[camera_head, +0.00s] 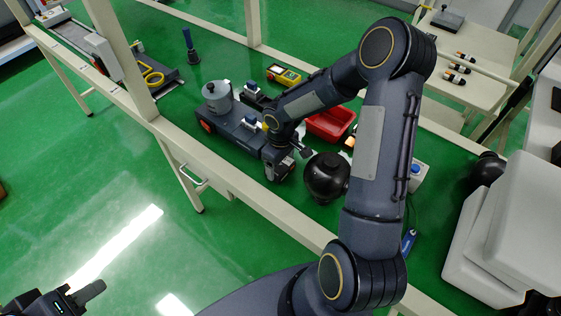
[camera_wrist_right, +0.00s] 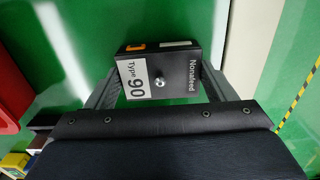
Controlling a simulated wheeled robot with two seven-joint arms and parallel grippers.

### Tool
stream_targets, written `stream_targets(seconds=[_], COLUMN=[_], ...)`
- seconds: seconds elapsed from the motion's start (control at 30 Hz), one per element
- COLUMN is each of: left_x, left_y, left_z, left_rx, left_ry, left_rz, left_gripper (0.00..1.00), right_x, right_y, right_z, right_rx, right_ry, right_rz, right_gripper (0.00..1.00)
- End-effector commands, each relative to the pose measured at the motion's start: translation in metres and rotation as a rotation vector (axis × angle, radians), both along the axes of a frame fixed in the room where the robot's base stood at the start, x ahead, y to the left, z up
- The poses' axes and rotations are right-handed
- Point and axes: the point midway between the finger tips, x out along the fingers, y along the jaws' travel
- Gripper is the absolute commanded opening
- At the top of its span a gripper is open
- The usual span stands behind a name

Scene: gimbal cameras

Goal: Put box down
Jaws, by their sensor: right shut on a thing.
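A dark box (camera_wrist_right: 158,75) labelled "Type 90" and "Nonafeed" is between the two fingers of my right gripper (camera_wrist_right: 158,88) in the right wrist view. The fingers press on its opposite sides. In the head view my right gripper (camera_head: 280,160) is over the near edge of the green-topped bench, and the box is mostly hidden there by the arm. I cannot tell whether the box touches the surface. My left gripper (camera_head: 85,296) is at the bottom left, away from the bench, only partly in view; its opening cannot be judged.
A grey device with a metal pot (camera_head: 217,95) stands left of my right gripper. A red tray (camera_head: 331,123) and a yellow meter (camera_head: 284,75) lie behind. A black round object (camera_head: 326,177) sits just to the right. Green mat shows bare at the bench's back left.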

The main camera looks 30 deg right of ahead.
Motion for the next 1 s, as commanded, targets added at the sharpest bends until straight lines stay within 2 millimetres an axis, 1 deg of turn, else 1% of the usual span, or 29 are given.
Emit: stream_targets(seconds=[0.1, 0.23, 0.27, 0.4, 0.43, 0.67, 0.8, 0.87, 1.0], left_x=[0.0, 0.0, 0.0, 0.0, 0.0, 0.0, 0.0, 0.0, 0.0], left_y=[0.0, 0.0, 0.0, 0.0, 0.0, 0.0, 0.0, 0.0, 0.0], left_z=[0.0, -0.005, -0.004, -0.003, -0.003, -0.003, 0.001, 0.0, 0.0], left_rx=[0.0, 0.0, 0.0, 0.0, 0.0, 0.0, 0.0, 0.0, 0.0], left_ry=[0.0, 0.0, 0.0, 0.0, 0.0, 0.0, 0.0, 0.0, 0.0], left_rz=[0.0, 0.0, 0.0, 0.0, 0.0, 0.0, 0.0, 0.0, 0.0], left_gripper=[0.36, 0.36, 0.36, 0.36, 0.36, 0.36, 0.36, 0.36, 0.36], right_x=[0.0, 0.0, 0.0, 0.0, 0.0, 0.0, 0.001, 0.001, 0.001], right_y=[0.0, 0.0, 0.0, 0.0, 0.0, 0.0, 0.0, 0.0, -0.001], right_z=[0.001, -0.004, -0.003, -0.002, -0.002, -0.002, 0.005, 0.012, 0.04], right_rx=[0.0, 0.0, 0.0, 0.0, 0.0, 0.0, -0.001, -0.002, -0.002], right_ry=[-0.001, 0.0, 0.0, 0.0, 0.0, 0.0, -0.001, -0.004, -0.006], right_rz=[0.0, -0.001, -0.001, -0.001, -0.001, -0.001, -0.001, -0.002, -0.002], right_gripper=[0.5, 0.5, 0.78, 0.96, 0.99, 0.99, 0.99, 0.99, 0.99])
